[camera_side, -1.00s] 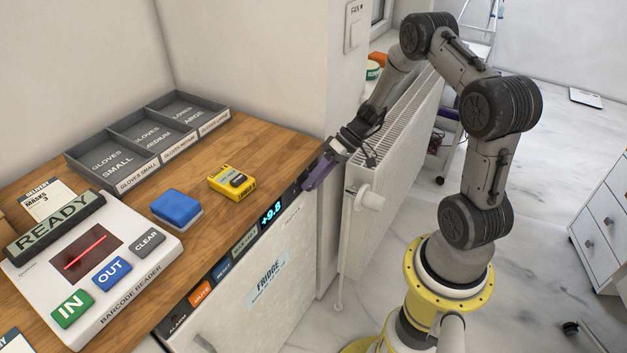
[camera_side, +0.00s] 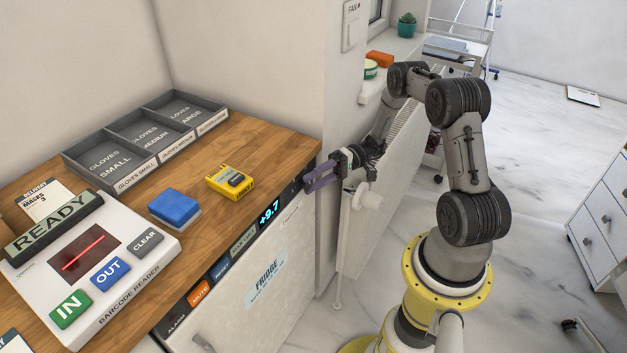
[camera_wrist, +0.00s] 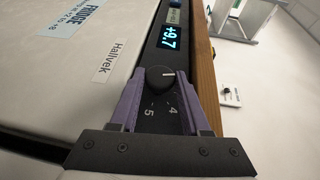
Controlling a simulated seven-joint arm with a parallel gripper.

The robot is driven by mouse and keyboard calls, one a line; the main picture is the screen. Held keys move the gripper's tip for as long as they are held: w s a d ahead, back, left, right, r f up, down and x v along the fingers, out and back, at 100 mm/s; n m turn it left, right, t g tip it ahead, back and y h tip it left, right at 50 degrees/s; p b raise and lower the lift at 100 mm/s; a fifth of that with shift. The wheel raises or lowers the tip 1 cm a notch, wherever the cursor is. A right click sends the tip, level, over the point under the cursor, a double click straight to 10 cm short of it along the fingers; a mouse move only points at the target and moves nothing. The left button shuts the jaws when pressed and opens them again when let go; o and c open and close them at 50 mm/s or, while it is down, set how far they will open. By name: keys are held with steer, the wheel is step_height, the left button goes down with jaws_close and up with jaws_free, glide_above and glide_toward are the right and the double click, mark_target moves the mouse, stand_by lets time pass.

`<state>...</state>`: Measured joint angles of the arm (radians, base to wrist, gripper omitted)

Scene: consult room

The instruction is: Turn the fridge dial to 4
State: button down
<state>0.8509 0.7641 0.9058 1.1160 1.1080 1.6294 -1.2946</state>
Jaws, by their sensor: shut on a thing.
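The fridge dial (camera_wrist: 160,79) is a round black knob with a white pointer mark, on the dark panel along the fridge's top front edge. The mark points toward the right of the wrist view. The numbers 4 and 5 show on the panel below the knob, between my fingers. My gripper (camera_wrist: 162,73) has purple fingers, one on each side of the knob, and is shut on it. In the side view my gripper (camera_side: 307,181) reaches the panel's right end, and its fingers hide the dial. The fridge (camera_side: 245,295) display (camera_side: 270,212) reads +9.7.
The wooden counter (camera_side: 270,150) lies above the panel, with a yellow device (camera_side: 231,182), a blue block (camera_side: 174,207), a barcode reader (camera_side: 130,260) and glove trays (camera_side: 147,140). A white radiator (camera_side: 365,232) and the wall stand close beside my gripper.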

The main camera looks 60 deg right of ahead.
steer(key=shift+y, duration=0.3)
steer(key=shift+c, duration=2)
jaws_free()
steer(key=v, duration=1.3)
steer(key=shift+s+d+f, duration=0.1)
steer(key=shift+s+d, duration=0.1)
steer(key=shift+d, duration=0.15)
